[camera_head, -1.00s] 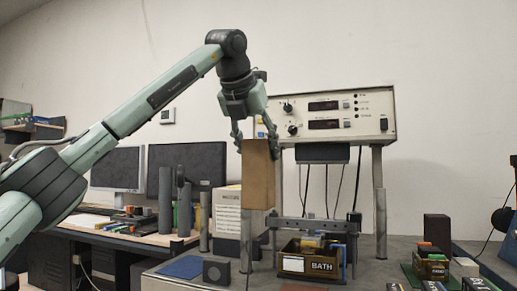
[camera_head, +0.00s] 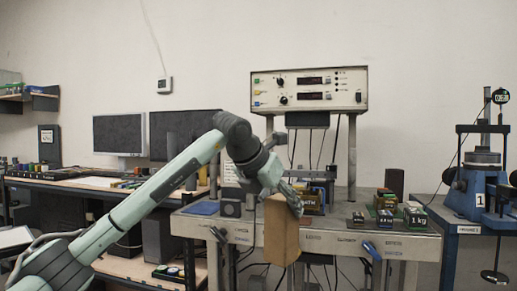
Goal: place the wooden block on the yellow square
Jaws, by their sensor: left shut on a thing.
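The wooden block (camera_head: 282,232) is a tall, plain brown box. My left gripper (camera_head: 283,198) is shut on its top end, and the block hangs upright below it. In the picture the block covers part of the front edge of the grey bench (camera_head: 335,240). Its lower end shows below the bench top's edge, against the space under the bench. I cannot make out a yellow square; it may be hidden behind the arm or block. My right gripper is not in view.
A blue square (camera_head: 201,208) and a dark block (camera_head: 230,208) are at the bench's left. Labelled weights (camera_head: 415,216) stand at its right. An instrument box (camera_head: 308,90) on posts rises behind. A blue press (camera_head: 478,185) stands far right.

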